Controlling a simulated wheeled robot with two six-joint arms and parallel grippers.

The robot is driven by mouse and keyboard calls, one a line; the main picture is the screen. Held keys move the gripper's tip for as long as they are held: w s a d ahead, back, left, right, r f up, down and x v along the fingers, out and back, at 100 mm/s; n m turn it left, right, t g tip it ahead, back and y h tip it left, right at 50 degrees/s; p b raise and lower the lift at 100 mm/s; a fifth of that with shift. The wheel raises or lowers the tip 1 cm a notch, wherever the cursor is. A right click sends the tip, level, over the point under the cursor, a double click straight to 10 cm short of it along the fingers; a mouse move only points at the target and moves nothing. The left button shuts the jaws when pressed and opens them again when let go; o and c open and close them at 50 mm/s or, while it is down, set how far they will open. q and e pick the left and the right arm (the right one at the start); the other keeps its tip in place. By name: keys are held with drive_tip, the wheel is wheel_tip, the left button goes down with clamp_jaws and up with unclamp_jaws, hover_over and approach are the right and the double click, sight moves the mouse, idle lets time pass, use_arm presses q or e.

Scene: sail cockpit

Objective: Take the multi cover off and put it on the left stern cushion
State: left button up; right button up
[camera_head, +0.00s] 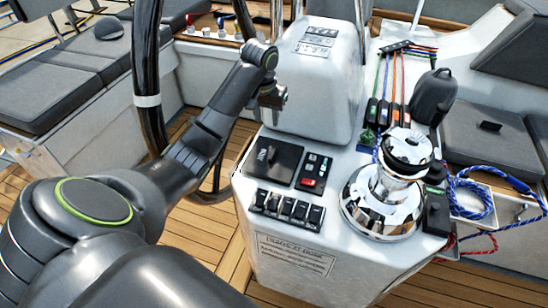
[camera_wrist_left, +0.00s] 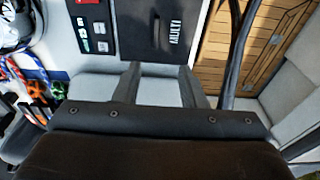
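A flat dark square cover (camera_head: 273,163) with a small raised grip lies on top of the white console; I take it to be the multi cover. It also shows in the left wrist view (camera_wrist_left: 136,32), beyond the fingertips. My left gripper (camera_head: 272,98) is above and behind it, near the console's raised white housing, apart from the cover. In the left wrist view the two fingers (camera_wrist_left: 160,80) stand apart with nothing between them. Dark grey seat cushions (camera_head: 38,97) lie at the left; I cannot tell which is the left stern cushion. My right gripper is not in view.
Beside the cover are a red-and-black switch panel (camera_head: 314,172) and a switch row (camera_head: 287,207). A chrome winch (camera_head: 385,195), coloured ropes (camera_head: 470,198) and a dark pouch-like object (camera_head: 434,96) are at the right. A black steering wheel (camera_head: 147,70) stands left. A dark cap (camera_head: 108,28) sits on the left seating.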

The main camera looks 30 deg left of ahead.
use_arm(q)
drive_tip(key=b, duration=0.5)
approach(273, 153)
drive_tip(key=shift+w+a+f, duration=0.1)
drive_tip(key=shift+a+f, duration=0.1)
drive_tip(key=shift+f, duration=0.4)
drive_tip(key=shift+w+a+f, duration=0.1)
drive_tip(key=shift+a+f, duration=0.1)
drive_tip(key=shift+f, duration=0.45)
drive_tip(key=f, duration=0.4)
drive_tip(key=w+f, duration=0.1)
drive_tip(key=f, duration=0.1)
drive_tip(key=shift+w+d+f, duration=0.1)
drive_tip(key=shift+d+f, duration=0.15)
drive_tip(key=shift+d, duration=0.05)
clamp_jaws()
